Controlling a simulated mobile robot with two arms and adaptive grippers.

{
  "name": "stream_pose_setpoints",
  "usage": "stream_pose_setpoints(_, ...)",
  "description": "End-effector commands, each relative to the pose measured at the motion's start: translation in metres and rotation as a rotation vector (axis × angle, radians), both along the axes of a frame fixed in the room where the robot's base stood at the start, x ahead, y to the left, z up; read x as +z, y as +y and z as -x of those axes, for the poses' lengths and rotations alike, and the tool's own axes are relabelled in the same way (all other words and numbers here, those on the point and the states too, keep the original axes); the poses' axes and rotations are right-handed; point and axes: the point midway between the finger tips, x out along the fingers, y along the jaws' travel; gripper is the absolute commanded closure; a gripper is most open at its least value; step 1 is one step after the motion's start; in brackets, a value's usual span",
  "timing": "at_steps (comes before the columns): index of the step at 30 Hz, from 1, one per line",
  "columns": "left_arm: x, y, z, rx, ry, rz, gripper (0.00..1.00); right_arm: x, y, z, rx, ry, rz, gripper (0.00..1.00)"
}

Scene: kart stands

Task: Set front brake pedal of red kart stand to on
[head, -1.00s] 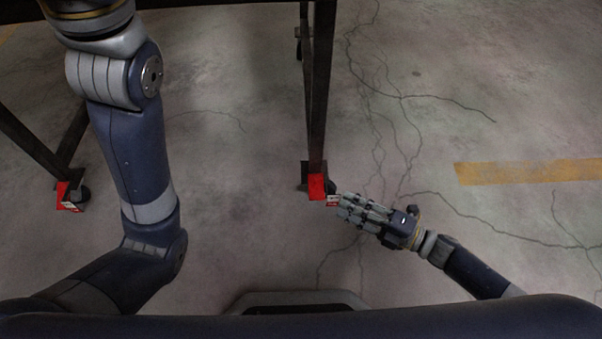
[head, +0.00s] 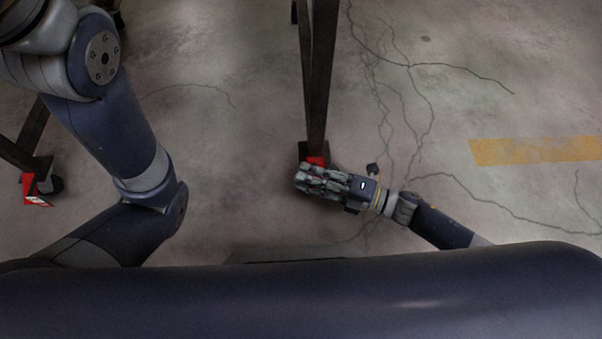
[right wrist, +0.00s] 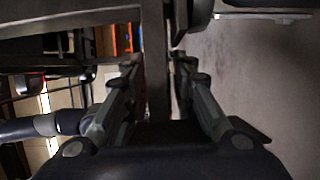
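The kart stand has dark legs; one leg (head: 318,80) stands in the middle of the head view. A red brake pedal (head: 317,160) shows at the foot of this leg, mostly hidden by my right gripper (head: 302,180). The gripper lies low, just in front of the pedal; I cannot tell whether it touches. In the right wrist view my right gripper (right wrist: 158,66) has its fingers apart, with a dark post (right wrist: 155,60) beyond and between them. I see nothing held. My left arm shows at the left, but its gripper is out of view.
Another leg foot with a red and white pedal (head: 36,190) and a dark caster (head: 50,184) stands at the far left. The concrete floor (head: 225,170) between the legs is clear. A yellow floor stripe (head: 535,150) lies at the right.

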Motion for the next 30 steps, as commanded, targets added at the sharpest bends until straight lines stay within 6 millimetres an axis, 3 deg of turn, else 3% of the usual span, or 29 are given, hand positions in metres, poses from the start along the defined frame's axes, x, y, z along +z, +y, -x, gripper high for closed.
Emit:
stream_pose_setpoints(6,-0.003,0.0,0.0,0.0,0.0,0.0,0.43,-0.001,0.019,-0.008,0.0,0.001,0.001,0.76)
stream_pose_setpoints(15,-0.003,0.0,0.0,0.0,0.0,-0.001,0.43,-0.001,0.021,-0.009,0.0,0.001,0.001,0.76)
stream_pose_setpoints(19,-0.003,0.0,0.0,0.0,0.0,-0.001,0.43,-0.001,0.021,-0.009,0.0,0.001,0.001,1.0)
stream_pose_setpoints(30,-0.003,0.0,0.0,0.0,0.0,-0.001,0.43,-0.001,0.02,-0.008,-0.001,0.0,0.001,1.0)
